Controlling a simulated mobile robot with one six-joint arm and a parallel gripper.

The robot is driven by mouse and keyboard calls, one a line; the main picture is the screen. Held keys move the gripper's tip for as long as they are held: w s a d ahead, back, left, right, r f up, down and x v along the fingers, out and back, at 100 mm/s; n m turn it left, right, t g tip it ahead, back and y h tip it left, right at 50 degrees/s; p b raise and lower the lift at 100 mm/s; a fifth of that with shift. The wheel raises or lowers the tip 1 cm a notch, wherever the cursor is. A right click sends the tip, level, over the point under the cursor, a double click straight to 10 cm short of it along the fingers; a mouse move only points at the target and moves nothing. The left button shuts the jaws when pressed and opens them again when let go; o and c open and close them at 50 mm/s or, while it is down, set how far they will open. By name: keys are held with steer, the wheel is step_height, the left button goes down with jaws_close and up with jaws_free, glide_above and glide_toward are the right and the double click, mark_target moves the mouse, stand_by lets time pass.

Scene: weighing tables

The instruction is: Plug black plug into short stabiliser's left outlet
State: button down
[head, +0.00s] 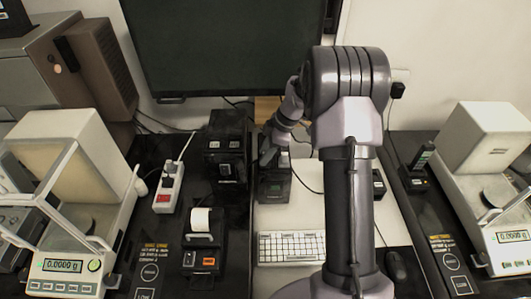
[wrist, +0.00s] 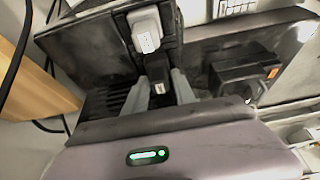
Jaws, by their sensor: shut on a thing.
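The short stabiliser (head: 273,189) is a low black box on the white desk, left of my arm in the head view. My gripper (head: 268,156) is low over its rear part, and my arm partly blocks that area. In the wrist view my gripper (wrist: 159,86) is shut on the black plug (wrist: 157,70), with a grey finger on each side. A black housing (wrist: 95,42), probably the stabiliser, lies just past it, with a white plug (wrist: 145,30) close beyond the black one. I cannot tell whether the black plug's pins are in an outlet; the left outlet is hidden.
A power strip (head: 168,187), a small printer (head: 203,228) and a keyboard (head: 291,247) are nearby. A dark monitor (head: 225,45) rises behind. Loose cables run around the gripper.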

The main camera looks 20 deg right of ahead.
steer(key=shift+f+b, duration=0.3)
steer(key=shift+f, duration=0.05)
steer(key=shift+c, duration=1.9)
jaws_free()
steer(key=p+v, duration=0.4)
steer(key=v, duration=0.3)
steer(key=shift+r+p, duration=0.25)
steer(key=shift+p, duration=0.05)
steer(key=shift+d, duration=0.1)
